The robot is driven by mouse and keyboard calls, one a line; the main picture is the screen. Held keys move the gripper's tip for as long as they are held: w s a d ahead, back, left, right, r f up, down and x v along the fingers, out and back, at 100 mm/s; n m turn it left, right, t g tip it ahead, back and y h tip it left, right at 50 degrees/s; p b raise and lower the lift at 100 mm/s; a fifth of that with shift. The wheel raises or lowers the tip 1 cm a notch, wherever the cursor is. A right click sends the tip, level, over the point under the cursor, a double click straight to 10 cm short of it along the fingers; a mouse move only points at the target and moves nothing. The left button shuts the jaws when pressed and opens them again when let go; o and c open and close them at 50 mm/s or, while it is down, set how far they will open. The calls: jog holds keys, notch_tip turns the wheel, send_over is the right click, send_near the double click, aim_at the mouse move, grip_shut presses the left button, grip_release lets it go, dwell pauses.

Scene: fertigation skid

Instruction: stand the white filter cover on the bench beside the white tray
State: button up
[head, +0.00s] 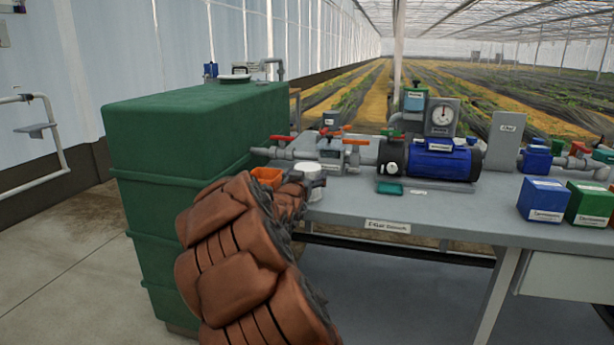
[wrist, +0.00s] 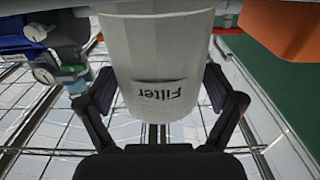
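The white filter cover (wrist: 160,55) is a tapered white cup with the word "Filter" upside down in the wrist view. My gripper (wrist: 160,90) has one dark finger against each side of it, and appears shut on it. In the head view the white cover (head: 309,170) shows at the left end of the bench, beyond my brown arm, with my gripper (head: 307,184) around it. I cannot tell whether the cover touches the bench or is held above it. I cannot make out a white tray in either view.
An orange container (head: 267,176) is just left of the cover, beside the green tank (head: 190,130). Pipes and valves (head: 342,150) stand behind it, with a blue pump (head: 440,162) to the right. Grey bench top (head: 350,205) is clear in front of these.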

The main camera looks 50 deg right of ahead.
jog(key=shift+o, duration=0.2)
jog(key=shift+r, duration=0.1)
jog(key=shift+s+a+r, duration=0.1)
jog(key=shift+s+a, duration=0.05)
jog(key=shift+a, duration=0.4)
jog(key=p+v, duration=0.1)
jog(key=v, duration=0.9)
jog(key=shift+s+a, duration=0.15)
jog(key=shift+a, duration=0.25)
